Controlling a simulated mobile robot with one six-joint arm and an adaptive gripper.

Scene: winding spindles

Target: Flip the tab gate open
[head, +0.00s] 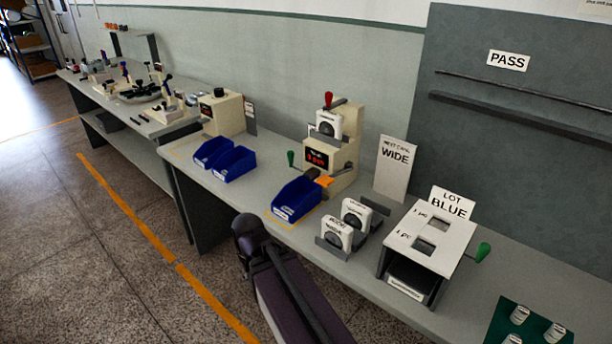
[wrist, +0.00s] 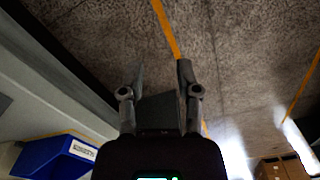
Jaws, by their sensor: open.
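My gripper (wrist: 160,80) is open in the wrist view, its two dark fingers apart over the floor with nothing held between them. I cannot make out the gripper itself in the head view, where part of my dark arm crosses the bottom middle. A cream machine (head: 343,150) stands on the bench, with a red knob (head: 328,99), a green handle (head: 291,158) and a small red display. A small orange tab (head: 323,181) sits low on its front, above a blue bin. I cannot tell for sure which part is the tab gate.
The blue bin (head: 296,200) stands at the bench's front edge and may be the one low left in the wrist view (wrist: 60,155). White-faced gauge blocks (head: 356,215), a slotted box (head: 432,236) with a green handle, and signs stand to the right. The floor (head: 90,245) is clear.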

